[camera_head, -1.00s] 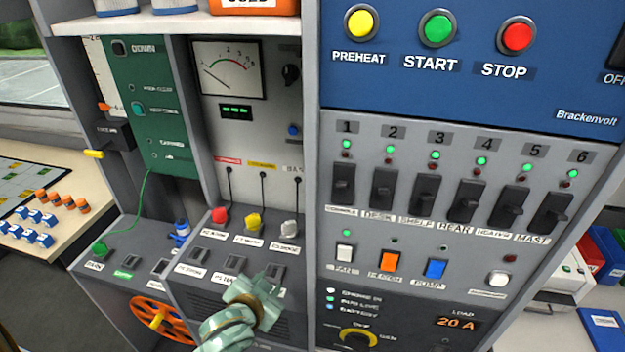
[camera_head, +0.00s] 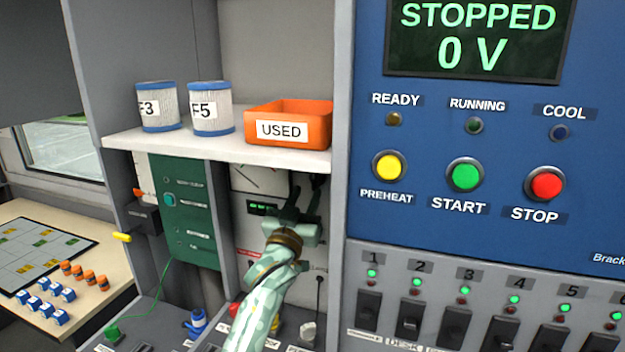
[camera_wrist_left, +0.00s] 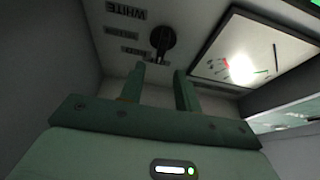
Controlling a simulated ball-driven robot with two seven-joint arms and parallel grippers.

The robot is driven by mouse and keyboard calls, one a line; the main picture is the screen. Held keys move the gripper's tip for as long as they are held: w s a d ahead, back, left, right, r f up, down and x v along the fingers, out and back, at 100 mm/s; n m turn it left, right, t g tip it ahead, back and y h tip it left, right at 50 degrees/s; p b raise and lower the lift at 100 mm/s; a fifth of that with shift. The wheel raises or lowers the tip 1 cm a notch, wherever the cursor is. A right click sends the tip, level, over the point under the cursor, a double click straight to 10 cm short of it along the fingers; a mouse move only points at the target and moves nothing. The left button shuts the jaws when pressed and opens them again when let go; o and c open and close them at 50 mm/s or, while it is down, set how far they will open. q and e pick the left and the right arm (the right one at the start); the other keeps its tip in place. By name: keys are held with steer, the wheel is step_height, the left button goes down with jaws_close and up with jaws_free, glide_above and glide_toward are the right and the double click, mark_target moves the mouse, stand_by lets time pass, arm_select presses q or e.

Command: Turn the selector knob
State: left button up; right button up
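The black selector knob (camera_wrist_left: 163,40) is on a grey panel in the left wrist view, beside small labels, one reading WHITE. In the head view my left gripper largely hides the knob's place. My pale green left gripper (camera_head: 305,196) is raised in front of the meter panel, under the shelf. In the wrist view its two fingers (camera_wrist_left: 160,82) stand apart with nothing between them and point at the knob. The knob appears just beyond the fingertips; I cannot tell whether they touch. My right gripper is out of view.
A white shelf (camera_head: 220,146) with two filters and an orange USED bin (camera_head: 290,122) is just above my left gripper. The dial meter (camera_wrist_left: 250,52) is beside the knob. The blue control panel (camera_head: 480,215) stands to the right. Leads hang below.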

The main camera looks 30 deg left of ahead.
mark_target(314, 176)
arm_select(q)
steer(key=x, duration=0.5)
steer(key=shift+w, duration=0.2)
steer(key=shift+r, duration=0.1)
jaws_close()
